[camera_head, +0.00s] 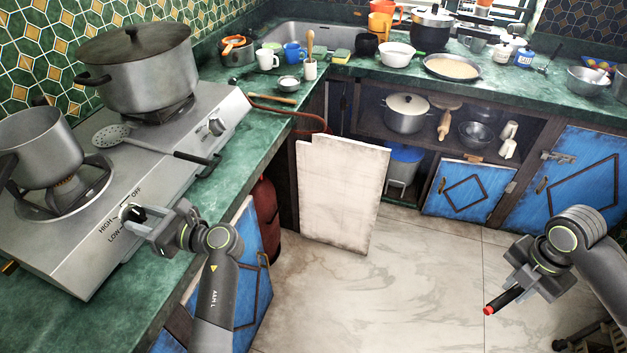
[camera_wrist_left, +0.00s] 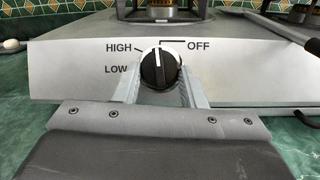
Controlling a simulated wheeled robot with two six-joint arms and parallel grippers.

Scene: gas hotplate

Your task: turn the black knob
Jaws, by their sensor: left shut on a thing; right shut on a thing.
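The black knob (camera_head: 134,212) is on the sloped front panel of the gas hotplate (camera_head: 75,262), beside the printed words HIGH, LOW and OFF. In the left wrist view the black knob (camera_wrist_left: 158,70) is round, and its white mark points almost straight up. My left gripper (camera_head: 140,226) has its fingers on either side of the knob and is shut on it; the fingers also show in the left wrist view (camera_wrist_left: 158,88). My right gripper (camera_head: 524,284) is shut on a black stick with a red tip (camera_head: 502,301), above the floor at the right.
A large lidded pot (camera_head: 148,75) and a smaller pot (camera_head: 42,145) stand on the burners. A slotted spoon (camera_head: 150,144) lies across the hotplate between them. A second knob (camera_head: 216,126) is farther back on the panel. A cabinet door (camera_head: 340,190) hangs open below the counter.

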